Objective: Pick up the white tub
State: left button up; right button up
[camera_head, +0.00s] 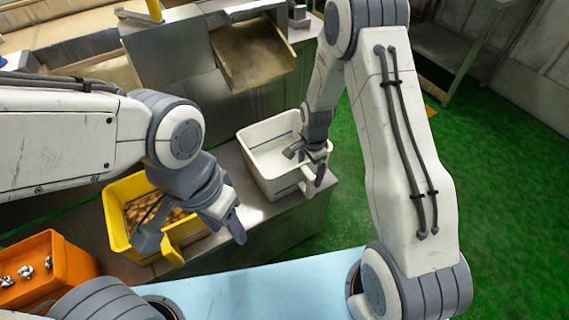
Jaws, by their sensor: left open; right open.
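The white tub (262,160) stands upright on the grey metal bench, right of the yellow tub. It looks empty inside. My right gripper (306,166) is open at the tub's right side, with its fingers near the right rim and the handle there. I cannot tell whether they touch it. My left gripper (194,235) is open over the front of the yellow tub, away from the white tub. My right forearm and gripper hide part of the white tub's right side.
The yellow tub (116,222) holds brown pieces. An orange crate (78,262) with small metallic parts is at the lower left. A metal machine with a chute (252,55) stands behind. A light blue surface (270,285) lies in front. Green floor (500,170) is open at right.

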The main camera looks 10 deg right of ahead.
notch_tip(320, 180, down, 8)
jog(key=shift+r+b, duration=0.2)
jog(key=shift+b, duration=0.2)
grip_shut()
